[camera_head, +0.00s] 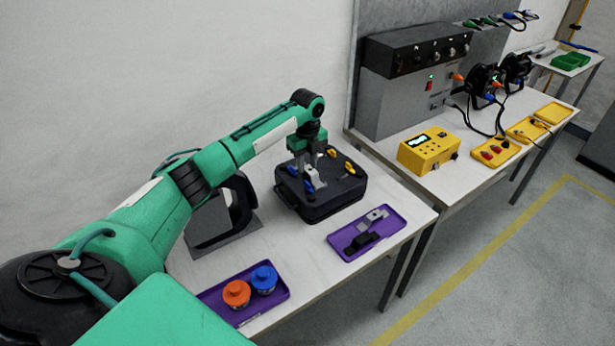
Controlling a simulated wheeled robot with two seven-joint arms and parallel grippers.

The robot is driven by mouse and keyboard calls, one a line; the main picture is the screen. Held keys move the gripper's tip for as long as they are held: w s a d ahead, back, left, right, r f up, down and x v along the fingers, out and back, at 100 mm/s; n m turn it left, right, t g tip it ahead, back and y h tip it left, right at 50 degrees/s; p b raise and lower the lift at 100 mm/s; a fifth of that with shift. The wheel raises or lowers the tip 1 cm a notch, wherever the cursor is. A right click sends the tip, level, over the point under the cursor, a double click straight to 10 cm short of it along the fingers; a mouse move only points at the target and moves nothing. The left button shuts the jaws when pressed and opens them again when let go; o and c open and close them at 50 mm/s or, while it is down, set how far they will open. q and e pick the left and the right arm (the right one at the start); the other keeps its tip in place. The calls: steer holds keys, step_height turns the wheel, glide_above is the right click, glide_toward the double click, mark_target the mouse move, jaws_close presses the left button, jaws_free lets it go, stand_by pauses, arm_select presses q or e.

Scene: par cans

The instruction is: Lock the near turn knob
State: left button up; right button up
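A black box-shaped fixture (338,195) sits on the near white table. On its top are small coloured knobs: a yellow one (349,169) at the right, another yellow one (332,152) at the back, and a blue one (309,185) at the near side. A grey bracket-like part stands beside the near blue knob. My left gripper (302,176) points down over the left part of the fixture, close to the near knob. Its fingertips are small and merge with the grey part, so I cannot tell whether they touch a knob. My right gripper is out of view.
A purple tray (335,238) with grey and black clamps lies right of the fixture. Another purple tray (244,314) holds orange and blue round parts. A dark grey stand (216,236) is left of the fixture. A second table holds a yellow box (428,152) and a grey console (405,95).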

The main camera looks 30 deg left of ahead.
mark_target(308, 183)
arm_select(q)
step_height(308, 183, down, 7)
steer(key=shift+p, duration=0.6)
jaws_close()
